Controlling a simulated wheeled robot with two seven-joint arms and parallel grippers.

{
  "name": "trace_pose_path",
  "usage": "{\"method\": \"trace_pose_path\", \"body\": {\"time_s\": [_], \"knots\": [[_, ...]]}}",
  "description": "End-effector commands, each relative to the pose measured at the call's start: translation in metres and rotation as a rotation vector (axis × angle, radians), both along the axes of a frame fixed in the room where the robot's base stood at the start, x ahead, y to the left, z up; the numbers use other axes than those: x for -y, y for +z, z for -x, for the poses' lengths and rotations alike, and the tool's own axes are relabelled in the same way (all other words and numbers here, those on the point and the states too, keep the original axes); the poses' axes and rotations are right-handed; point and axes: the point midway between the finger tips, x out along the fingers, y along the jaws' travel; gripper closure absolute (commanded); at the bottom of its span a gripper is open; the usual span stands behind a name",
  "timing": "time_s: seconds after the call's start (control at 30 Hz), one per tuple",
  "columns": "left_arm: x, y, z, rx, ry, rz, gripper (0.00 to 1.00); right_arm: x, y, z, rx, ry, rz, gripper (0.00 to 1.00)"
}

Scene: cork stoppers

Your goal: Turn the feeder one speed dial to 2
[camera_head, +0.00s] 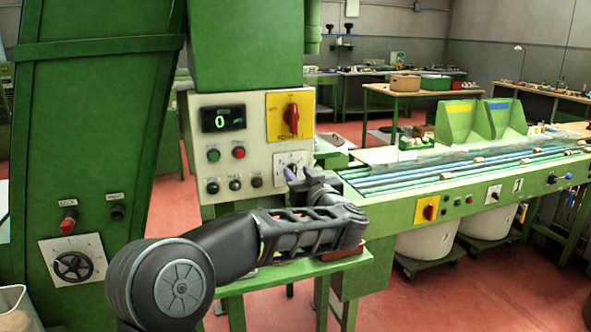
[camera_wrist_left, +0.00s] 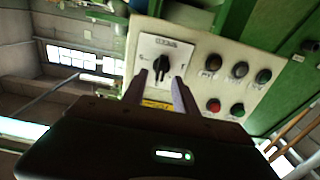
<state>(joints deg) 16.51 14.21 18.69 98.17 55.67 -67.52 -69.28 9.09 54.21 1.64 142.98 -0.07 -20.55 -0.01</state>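A small dial with a black knob on a white plate (camera_head: 291,158) is on the cream control panel (camera_head: 262,178). In the left wrist view its knob (camera_wrist_left: 162,64) is near the picture's middle, and its label is too blurred to read. My left gripper (camera_head: 297,174) is right in front of this dial and hides part of it. In the left wrist view my left gripper's fingers (camera_wrist_left: 165,82) are apart, with the knob showing between and just past their tips. I cannot tell whether they touch it. My right gripper is not in view.
The panel also bears a display reading 0 (camera_head: 222,118), a red rotary switch on yellow (camera_head: 291,117) and several buttons (camera_head: 226,154). A handwheel dial (camera_head: 74,265) is on the green machine at left. A conveyor (camera_head: 460,170) runs to the right.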

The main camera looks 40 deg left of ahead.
Motion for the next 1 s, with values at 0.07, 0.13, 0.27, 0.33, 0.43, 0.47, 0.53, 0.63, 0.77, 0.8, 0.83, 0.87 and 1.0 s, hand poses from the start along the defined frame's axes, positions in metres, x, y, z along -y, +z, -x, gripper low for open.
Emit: {"method": "trace_pose_path", "body": {"time_s": [0.07,0.13,0.27,0.33,0.43,0.47,0.53,0.63,0.77,0.8,0.83,0.87,1.0], "knots": [[-0.01,0.0,-0.006,-0.001,0.003,0.002,0.65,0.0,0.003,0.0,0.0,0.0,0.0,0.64],[-0.016,0.0,-0.011,-0.001,0.001,0.002,0.65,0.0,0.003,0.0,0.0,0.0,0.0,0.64],[-0.022,0.0,-0.015,0.0,0.001,0.0,0.65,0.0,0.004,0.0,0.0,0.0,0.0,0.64],[-0.022,0.0,-0.015,0.0,0.0,0.0,0.65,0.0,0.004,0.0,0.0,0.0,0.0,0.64],[-0.022,0.0,-0.015,0.0,0.0,0.0,0.65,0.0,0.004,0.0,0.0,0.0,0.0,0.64],[-0.022,0.0,-0.015,0.0,0.0,0.0,0.65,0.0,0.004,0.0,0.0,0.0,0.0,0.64],[-0.022,0.0,-0.015,0.0,0.0,0.0,0.67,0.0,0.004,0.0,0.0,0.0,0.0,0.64],[-0.022,0.0,-0.015,0.0,0.0,0.0,0.75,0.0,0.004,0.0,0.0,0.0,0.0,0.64],[-0.022,0.0,-0.015,0.0,0.0,0.0,0.86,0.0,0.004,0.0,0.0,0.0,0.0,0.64],[-0.022,0.0,-0.015,0.0,0.0,0.0,0.89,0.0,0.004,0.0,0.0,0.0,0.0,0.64],[-0.022,0.0,-0.015,0.0,0.0,0.0,0.92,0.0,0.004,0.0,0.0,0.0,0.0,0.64],[-0.022,0.0,-0.015,0.0,0.0,0.0,0.94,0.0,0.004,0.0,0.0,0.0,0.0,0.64],[-0.022,0.0,-0.015,0.0,0.0,0.0,1.0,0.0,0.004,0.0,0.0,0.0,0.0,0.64]]}}
